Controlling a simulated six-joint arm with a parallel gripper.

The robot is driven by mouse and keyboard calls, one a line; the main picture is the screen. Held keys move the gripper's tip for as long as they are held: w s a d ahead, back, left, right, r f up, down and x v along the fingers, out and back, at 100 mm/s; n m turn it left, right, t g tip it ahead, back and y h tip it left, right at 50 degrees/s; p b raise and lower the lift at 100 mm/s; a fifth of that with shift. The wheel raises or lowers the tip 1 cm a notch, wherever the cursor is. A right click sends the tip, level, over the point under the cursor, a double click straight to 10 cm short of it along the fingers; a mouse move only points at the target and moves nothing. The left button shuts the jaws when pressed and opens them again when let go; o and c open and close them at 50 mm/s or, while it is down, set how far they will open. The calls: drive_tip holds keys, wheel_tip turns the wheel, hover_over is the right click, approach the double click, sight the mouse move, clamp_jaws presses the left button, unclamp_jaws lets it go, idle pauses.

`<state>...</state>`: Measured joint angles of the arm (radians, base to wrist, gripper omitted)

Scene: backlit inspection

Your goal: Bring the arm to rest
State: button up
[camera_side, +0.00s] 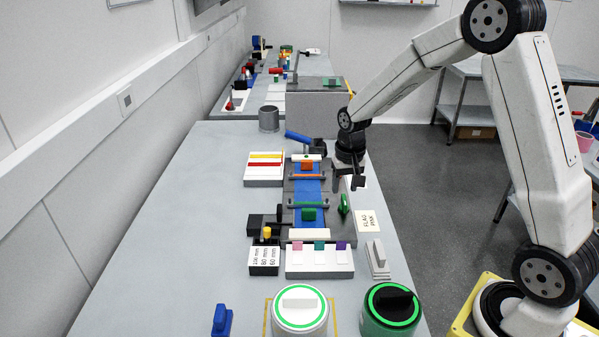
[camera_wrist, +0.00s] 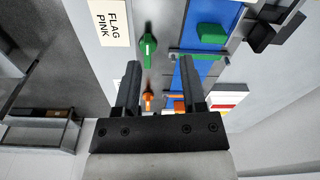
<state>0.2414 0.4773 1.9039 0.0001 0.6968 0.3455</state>
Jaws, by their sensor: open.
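My gripper (camera_side: 348,180) hangs above the right side of the blue-topped fixture in the side view, its jaws apart and nothing between them. In the wrist view my gripper (camera_wrist: 158,75) shows two dark parallel fingers. Between and beyond them lie a green knob (camera_wrist: 148,46) and an orange knob (camera_wrist: 148,98) on the grey surface. The blue strip (camera_side: 308,188) of the fixture runs beside the gripper, with an orange block (camera_side: 307,167) and a green block (camera_side: 308,214) on it. The gripper looks clear of these things, though its exact height is hard to tell.
A card reading FLAG PINK (camera_side: 368,222) lies right of the fixture. Two round green-ringed dials (camera_side: 300,318) (camera_side: 392,318) stand at the front. A grey upright panel (camera_side: 318,115) stands behind, near a grey cup (camera_side: 269,119). The left part of the table (camera_side: 180,220) is clear.

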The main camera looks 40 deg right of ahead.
drive_tip(key=s+a+r+n+t, duration=0.1)
drive_tip(key=s+a+n, duration=0.5)
drive_tip(key=s+a, duration=0.4)
drive_tip(key=s, duration=0.4)
drive_tip(key=shift+s+a+n+t, duration=0.25)
drive_tip(key=shift+s+n+t, duration=0.05)
drive_tip(key=shift+n+t, duration=0.1)
